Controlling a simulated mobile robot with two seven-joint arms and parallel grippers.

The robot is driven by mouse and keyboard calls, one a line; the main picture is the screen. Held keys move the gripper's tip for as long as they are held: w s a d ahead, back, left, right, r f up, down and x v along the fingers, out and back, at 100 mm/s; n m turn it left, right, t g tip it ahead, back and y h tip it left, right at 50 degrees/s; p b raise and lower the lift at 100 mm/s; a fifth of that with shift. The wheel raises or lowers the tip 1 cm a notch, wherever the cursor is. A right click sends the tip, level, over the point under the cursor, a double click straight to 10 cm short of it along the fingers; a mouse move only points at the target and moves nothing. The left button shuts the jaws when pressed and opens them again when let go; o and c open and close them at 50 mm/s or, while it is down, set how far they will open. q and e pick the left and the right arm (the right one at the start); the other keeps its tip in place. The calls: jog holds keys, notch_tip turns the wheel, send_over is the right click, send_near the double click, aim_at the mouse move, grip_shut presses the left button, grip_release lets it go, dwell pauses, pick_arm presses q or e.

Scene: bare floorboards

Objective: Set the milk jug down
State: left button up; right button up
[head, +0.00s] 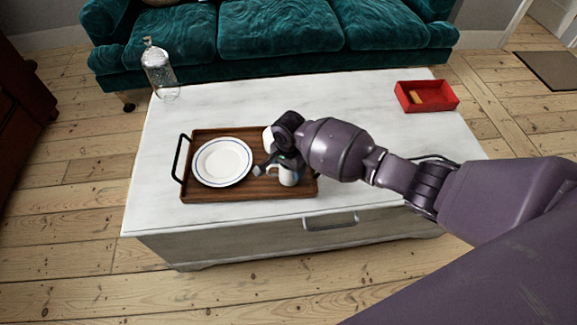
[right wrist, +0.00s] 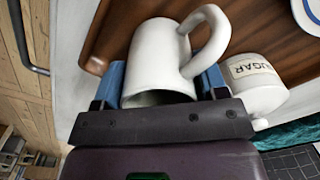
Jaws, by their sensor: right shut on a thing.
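The white milk jug (right wrist: 158,62) is between the blue fingers of my right gripper (right wrist: 161,84), which is shut on it. Its handle points up and right in the right wrist view, and its open mouth faces the camera. In the head view the jug (head: 289,176) shows partly below my right gripper (head: 277,170), at the right part of the wooden tray (head: 240,194). I cannot tell whether its base touches the tray. My left gripper is in neither view.
A white sugar pot (right wrist: 255,84) stands close beside the jug. A blue-rimmed plate (head: 222,161) lies on the tray's left part. A glass bottle (head: 158,68) and a red box (head: 428,97) stand on the white table (head: 300,100). The table's back middle is clear.

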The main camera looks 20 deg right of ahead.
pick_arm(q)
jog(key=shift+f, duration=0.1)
pick_arm(e)
jog(key=shift+f, duration=0.15)
jog(key=o, duration=1)
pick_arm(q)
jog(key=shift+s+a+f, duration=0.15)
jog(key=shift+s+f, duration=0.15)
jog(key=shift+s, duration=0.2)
pick_arm(e)
jog(key=r+p, duration=0.1)
jog(key=r, duration=0.3)
jog(key=shift+w+r, duration=0.1)
jog(key=shift+w, duration=0.1)
notch_tip(320, 180, up, 7)
jog(key=p, duration=0.3)
jog(key=shift+s+r, duration=0.1)
jog(key=shift+s+r+p, duration=0.1)
jog(key=shift+r+p, duration=0.2)
jog(key=shift+r, duration=0.2)
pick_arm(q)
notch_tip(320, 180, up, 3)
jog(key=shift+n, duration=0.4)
